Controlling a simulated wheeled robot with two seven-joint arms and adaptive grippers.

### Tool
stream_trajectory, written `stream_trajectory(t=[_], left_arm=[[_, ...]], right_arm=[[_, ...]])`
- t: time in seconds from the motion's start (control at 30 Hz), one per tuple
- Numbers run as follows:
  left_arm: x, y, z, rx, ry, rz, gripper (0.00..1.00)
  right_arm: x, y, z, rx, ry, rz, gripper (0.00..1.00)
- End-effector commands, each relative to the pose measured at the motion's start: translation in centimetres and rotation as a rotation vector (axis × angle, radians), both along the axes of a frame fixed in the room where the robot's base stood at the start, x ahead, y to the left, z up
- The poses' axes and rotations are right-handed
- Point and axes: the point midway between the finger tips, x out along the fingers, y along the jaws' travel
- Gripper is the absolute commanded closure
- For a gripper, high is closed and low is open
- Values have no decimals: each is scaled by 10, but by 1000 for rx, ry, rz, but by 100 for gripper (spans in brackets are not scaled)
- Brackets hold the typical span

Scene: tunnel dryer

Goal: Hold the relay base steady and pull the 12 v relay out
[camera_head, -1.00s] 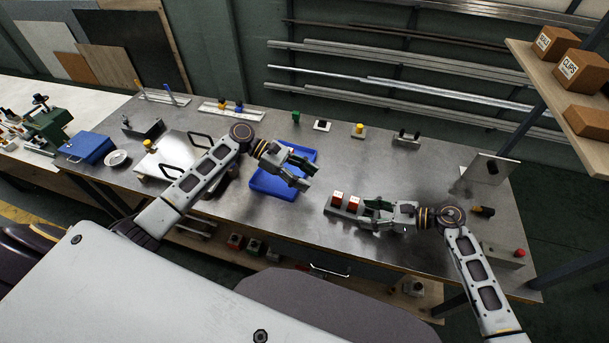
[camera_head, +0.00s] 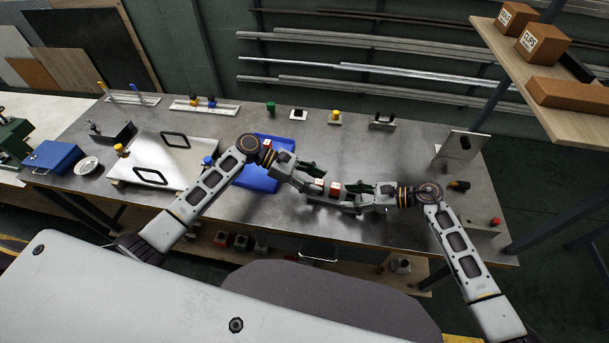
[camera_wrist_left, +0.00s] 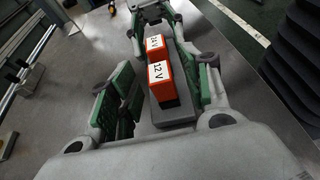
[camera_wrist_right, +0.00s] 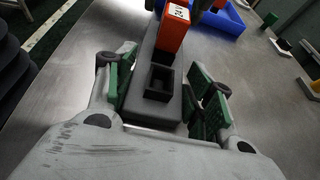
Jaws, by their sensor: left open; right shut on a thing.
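The relay base (camera_wrist_right: 139,75) is a long dark grey block on the bench, with an empty square socket near my right gripper. Two orange-red relays with white labelled tops stand upright in it. My right gripper (camera_head: 357,196) is shut on the other end of the base.
A blue tray (camera_head: 256,182) lies behind my left arm. A panel with two black handles (camera_head: 150,176) lies further left. Small parts, including a yellow button block (camera_head: 335,117), line the back of the bench. An upright metal plate (camera_head: 458,153) stands at right.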

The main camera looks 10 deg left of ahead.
Motion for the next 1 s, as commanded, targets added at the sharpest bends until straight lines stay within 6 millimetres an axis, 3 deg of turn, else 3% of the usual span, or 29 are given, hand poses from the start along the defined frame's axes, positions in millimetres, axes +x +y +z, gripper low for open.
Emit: stream_trajectory(t=[0.23,0.6,0.97,1.0], left_arm=[[0,-15,-6,1,0,0,52],[0,-17,-7,1,0,0,53],[0,-16,-7,1,0,1,99],[0,-16,-7,1,0,1,81]], right_arm=[[0,0,0,0,0,0,77],[0,0,0,0,0,0,77],[0,0,0,0,0,0,77],[0,0,0,0,0,0,77]])
